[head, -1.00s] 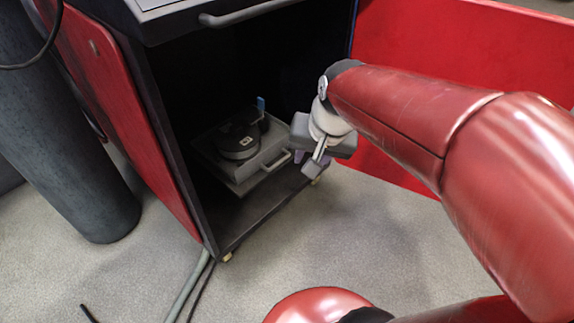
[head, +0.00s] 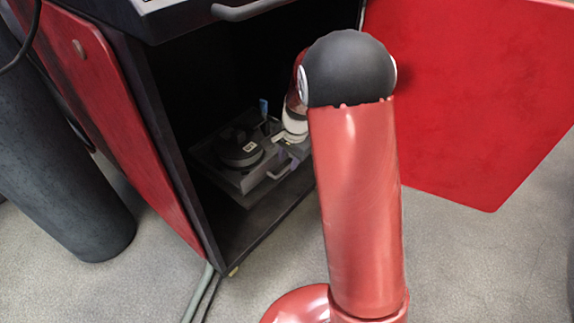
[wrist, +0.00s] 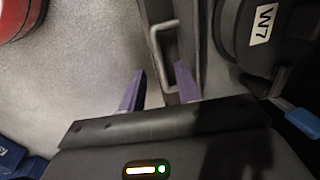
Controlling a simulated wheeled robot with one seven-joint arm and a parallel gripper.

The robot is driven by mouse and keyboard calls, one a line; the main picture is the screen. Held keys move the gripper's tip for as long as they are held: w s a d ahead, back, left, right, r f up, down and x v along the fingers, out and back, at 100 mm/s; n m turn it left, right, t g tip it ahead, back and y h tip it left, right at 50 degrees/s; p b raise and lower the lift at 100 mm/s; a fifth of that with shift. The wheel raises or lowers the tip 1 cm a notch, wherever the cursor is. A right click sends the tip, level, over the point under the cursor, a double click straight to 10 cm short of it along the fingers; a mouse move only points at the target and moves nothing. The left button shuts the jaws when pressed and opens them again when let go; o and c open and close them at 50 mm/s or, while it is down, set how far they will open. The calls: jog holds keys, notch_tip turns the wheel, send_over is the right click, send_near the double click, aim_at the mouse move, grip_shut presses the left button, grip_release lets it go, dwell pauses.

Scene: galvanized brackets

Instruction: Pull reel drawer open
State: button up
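The reel drawer (head: 250,184) is a grey tray low inside the dark cabinet, carrying black reels (head: 238,150). Its U-shaped metal handle (head: 279,170) is on the front face. In the wrist view the handle (wrist: 156,48) juts from the drawer front, just ahead of and between my two purple fingertips. My gripper (wrist: 158,92) is open, with a clear gap between the fingers. In the head view my gripper (head: 292,146) is at the drawer's front right, partly hidden by my arm. I cannot tell whether a finger touches the handle.
The cabinet's red doors stand open, one at left (head: 110,110) and one at right (head: 470,100). A dark grey cylinder (head: 60,170) and a hose (head: 198,290) are at left.

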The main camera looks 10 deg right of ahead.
jog(key=shift+w+a+f, duration=0.1)
jog(key=shift+f, duration=0.6)
jog(key=shift+w+a+f, duration=0.1)
jog(key=shift+f, duration=0.6)
grip_shut()
